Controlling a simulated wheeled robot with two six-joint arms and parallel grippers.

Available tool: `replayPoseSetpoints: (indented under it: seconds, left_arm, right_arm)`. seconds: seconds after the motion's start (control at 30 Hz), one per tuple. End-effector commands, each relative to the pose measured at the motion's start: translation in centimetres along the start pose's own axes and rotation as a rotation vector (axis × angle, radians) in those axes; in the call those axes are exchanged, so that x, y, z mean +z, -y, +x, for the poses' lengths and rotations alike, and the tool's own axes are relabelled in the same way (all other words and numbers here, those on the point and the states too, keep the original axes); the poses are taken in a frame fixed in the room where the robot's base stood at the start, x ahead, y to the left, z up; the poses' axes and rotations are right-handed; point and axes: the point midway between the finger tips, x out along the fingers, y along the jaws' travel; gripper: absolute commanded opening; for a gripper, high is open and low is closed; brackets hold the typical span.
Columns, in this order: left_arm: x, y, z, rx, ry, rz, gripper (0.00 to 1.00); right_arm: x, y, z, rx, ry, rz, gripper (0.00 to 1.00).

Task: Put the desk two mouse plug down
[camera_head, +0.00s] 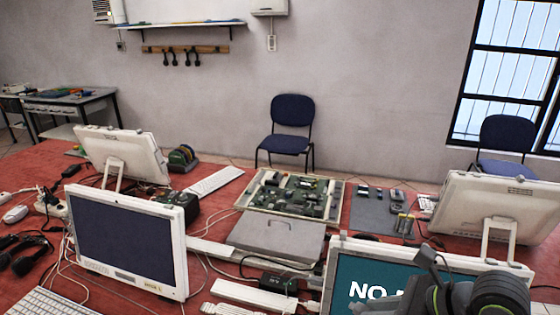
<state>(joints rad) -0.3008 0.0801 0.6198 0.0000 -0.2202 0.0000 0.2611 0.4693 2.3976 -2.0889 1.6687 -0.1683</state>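I cannot tell which plug belongs to a mouse. Thin pale cables run behind the front left monitor (130,245) and towards the middle of the table. A small white connector (312,305) lies beside the front right monitor (385,285), but it is too small to identify.
A grey laptop-like case (275,238) and a circuit-board tray (295,193) fill the middle. More monitors (125,155) (495,208) stand further back. Keyboards and black boxes (278,284) leave little free room.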

Motion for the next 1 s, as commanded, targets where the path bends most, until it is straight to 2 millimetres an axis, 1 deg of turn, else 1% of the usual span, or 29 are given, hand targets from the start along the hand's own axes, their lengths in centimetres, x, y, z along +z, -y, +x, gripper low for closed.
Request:
replayPoseSetpoints:
  seconds: [0.3, 0.5, 0.57, 0.8, 0.9, 1.0]
  left_arm:
    - [0.0, 0.0, 0.3, 0.0, 0.0, 0.0, 0.36]
    - [0.0, 0.0, 0.4, 0.0, -0.001, 0.0, 0.36]
    - [0.0, 0.0, 0.4, 0.0, -0.001, 0.0, 0.36]
    - [-0.1, 0.0, 0.4, 0.0, -0.001, 0.0, 0.36]
    - [-0.1, 0.0, 0.4, 0.0, -0.001, 0.0, 0.36]
    - [-0.1, -0.2, 0.4, 0.002, -0.001, -0.001, 0.36]
  right_arm:
    - [1.8, -0.6, 0.5, 0.0, 0.003, -0.001, 0.0]
    - [2.0, -0.6, 0.6, -0.001, -0.001, 0.0, 0.0]
    - [1.5, -0.5, 0.6, -0.001, -0.005, 0.002, 0.0]
    - [-2.6, 0.7, 0.0, -0.001, -0.01, 0.003, 0.0]
    - [-3.6, 0.9, -0.2, -0.001, -0.005, 0.002, 0.0]
    - [-4.0, 1.0, -0.3, 0.0, -0.002, 0.001, 0.0]
